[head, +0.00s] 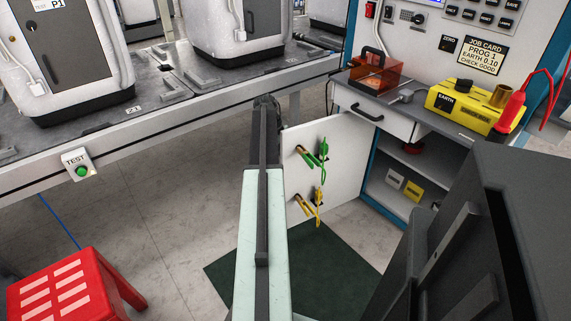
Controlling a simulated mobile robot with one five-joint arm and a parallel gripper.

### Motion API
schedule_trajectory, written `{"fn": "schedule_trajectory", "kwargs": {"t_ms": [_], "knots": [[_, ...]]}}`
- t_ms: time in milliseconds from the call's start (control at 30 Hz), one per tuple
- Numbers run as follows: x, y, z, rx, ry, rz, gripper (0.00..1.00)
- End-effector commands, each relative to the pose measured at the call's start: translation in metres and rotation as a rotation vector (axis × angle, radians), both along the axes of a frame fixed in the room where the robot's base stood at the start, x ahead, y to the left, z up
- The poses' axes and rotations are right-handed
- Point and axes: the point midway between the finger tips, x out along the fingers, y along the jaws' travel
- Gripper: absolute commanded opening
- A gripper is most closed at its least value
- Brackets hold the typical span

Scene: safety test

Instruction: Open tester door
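The tester is a white and blue cabinet with a control panel (470,50) at the right of the head view. Its white lower door (335,135) stands swung out to the left, and the shelves inside the cabinet show. Green clips (312,155) and yellow clips (312,203) hang on the door's face. My gripper (265,101) is at the far end of my arm, in the middle of the view, just left of the door's upper outer edge. My arm hides part of that edge. I cannot tell whether the gripper touches the door or how its fingers stand.
A drawer (377,111) is above the cabinet opening. An orange clear box (376,73) and a yellow EARTH unit (465,105) stand on the worktop. A conveyor bench with a TEST button (78,165) runs along the left. A red step stool (66,291) is at lower left.

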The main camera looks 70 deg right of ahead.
Motion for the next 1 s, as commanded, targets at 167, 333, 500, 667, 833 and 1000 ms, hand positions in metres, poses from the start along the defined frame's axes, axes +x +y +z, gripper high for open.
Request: {"fn": "schedule_trajectory", "kwargs": {"t_ms": [167,333,500,667,833,1000], "knots": [[0.0025,-0.0024,-0.0003,0.005,-0.004,-0.009,0.0],[0.0034,-0.0026,-0.0002,0.003,-0.003,-0.008,0.0],[0.0041,-0.0026,-0.0002,0.002,-0.002,-0.006,0.0],[0.0044,-0.0026,-0.0001,0.001,-0.001,-0.006,0.36],[0.0048,-0.0026,-0.0001,0.0,-0.001,-0.005,0.36],[0.0058,-0.0029,0.0038,0.0,-0.001,-0.005,0.36]]}}
